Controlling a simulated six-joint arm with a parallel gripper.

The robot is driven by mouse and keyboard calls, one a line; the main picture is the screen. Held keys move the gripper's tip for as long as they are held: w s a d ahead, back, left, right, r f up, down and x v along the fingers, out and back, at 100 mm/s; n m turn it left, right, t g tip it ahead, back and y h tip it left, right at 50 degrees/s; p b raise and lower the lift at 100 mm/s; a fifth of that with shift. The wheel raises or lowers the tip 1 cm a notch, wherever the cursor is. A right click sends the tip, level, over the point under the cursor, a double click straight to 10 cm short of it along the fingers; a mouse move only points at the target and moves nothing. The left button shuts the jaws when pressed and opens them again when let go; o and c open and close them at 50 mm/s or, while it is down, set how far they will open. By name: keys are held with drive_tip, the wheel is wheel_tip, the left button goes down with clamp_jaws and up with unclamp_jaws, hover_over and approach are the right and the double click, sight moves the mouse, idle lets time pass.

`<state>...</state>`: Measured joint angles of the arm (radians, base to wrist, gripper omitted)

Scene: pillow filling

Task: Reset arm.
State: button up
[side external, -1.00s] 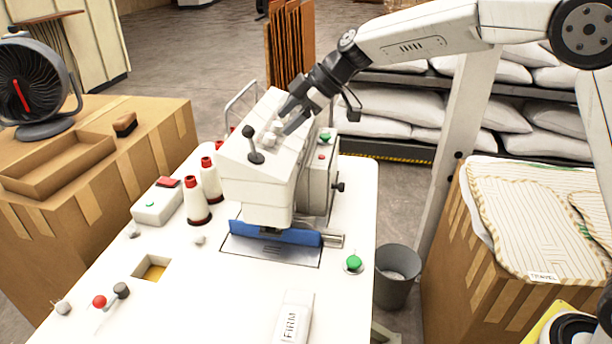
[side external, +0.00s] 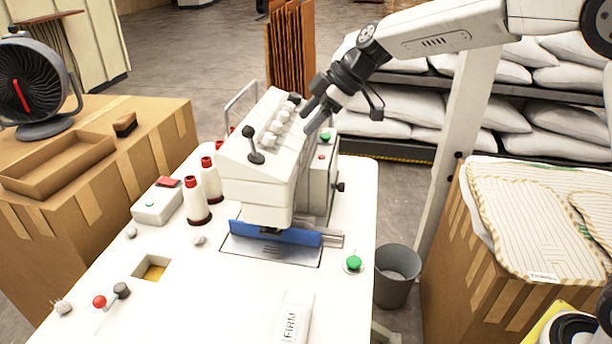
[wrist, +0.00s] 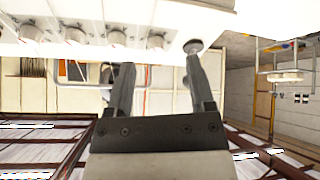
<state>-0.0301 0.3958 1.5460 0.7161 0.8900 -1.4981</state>
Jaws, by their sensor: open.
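My gripper (side external: 313,112) is open and empty. In the side external view it is above and just right of the top of the white sewing machine (side external: 258,185). In the wrist view the two fingers of my gripper (wrist: 162,85) are spread apart with nothing between them. A row of knobs (wrist: 115,38) on the machine shows at the top of the wrist view, close to the fingertips. I cannot tell whether the right fingertip touches a knob.
A white table (side external: 215,300) carries the machine, thread cones (side external: 196,200), a green button (side external: 353,263) and a FIRM-labelled item (side external: 293,320). A grey bin (side external: 397,275) stands right of the table. Boxes (side external: 100,190) and shelved pillows (side external: 400,102) surround it. Floor shows between table and shelves.

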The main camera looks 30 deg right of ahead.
drive_tip(key=s+d+f+m+h, duration=0.2)
drive_tip(key=s+d+f+m, duration=0.1)
drive_tip(key=s, duration=0.5)
drive_tip(key=s+d+f+m+g+h, duration=0.1)
drive_tip(key=s+d+f+m, duration=0.3)
drive_tip(key=s+f, duration=0.4)
drive_tip(key=s+d+f+m+h, duration=0.3)
drive_tip(key=s+f+m, duration=0.3)
drive_tip(key=s, duration=0.4)
drive_tip(key=shift+d+f+g, duration=0.15)
drive_tip(key=shift+d+g, duration=0.2)
drive_tip(key=shift+g, duration=0.05)
